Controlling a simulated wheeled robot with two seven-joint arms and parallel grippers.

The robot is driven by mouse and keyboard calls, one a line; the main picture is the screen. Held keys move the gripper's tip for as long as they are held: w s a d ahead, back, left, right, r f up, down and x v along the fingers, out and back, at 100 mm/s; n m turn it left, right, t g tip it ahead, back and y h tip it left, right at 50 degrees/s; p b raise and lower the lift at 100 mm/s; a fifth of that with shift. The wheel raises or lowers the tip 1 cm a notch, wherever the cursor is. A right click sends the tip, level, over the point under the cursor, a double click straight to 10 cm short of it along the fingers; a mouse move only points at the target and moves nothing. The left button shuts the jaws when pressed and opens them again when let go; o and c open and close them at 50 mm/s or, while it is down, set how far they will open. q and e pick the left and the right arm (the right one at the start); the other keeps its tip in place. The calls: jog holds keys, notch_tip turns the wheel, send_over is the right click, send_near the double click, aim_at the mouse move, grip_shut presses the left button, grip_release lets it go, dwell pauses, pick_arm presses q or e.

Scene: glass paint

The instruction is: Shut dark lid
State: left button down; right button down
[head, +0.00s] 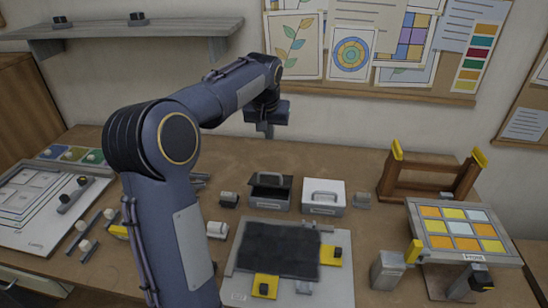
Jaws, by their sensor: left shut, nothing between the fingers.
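A small grey box (268,206) with a dark lid (271,181) stands at the back middle of the table. The dark lid appears tilted up at the rear, with a dark opening in front of it; its exact angle is hard to tell. My left gripper (265,133) is shut and empty, pointing down in the air above and behind the box, apart from the lid. My right gripper is out of view.
A white-lidded box (323,197) stands just right of the dark-lidded one. A dark sheet (279,249) lies on a pale board in front. A wooden rack (430,178) and a coloured glass panel (461,229) stand at right. Small blocks flank the boxes.

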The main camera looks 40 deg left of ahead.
pick_arm(q)
jog(key=p, duration=0.3)
send_over(270, 181)
jog(key=f, duration=1)
jog(key=shift+w+a+f, duration=0.25)
jog(key=shift+w+f, duration=0.1)
jog(key=shift+w, duration=0.05)
jog(key=shift+s+d+f, duration=0.15)
jog(key=shift+s+d, duration=0.05)
jog(key=shift+s, duration=0.1)
jog(key=shift+s+d+f, duration=0.1)
jog(key=shift+s+f, duration=0.1)
jog(key=shift+f, duration=0.15)
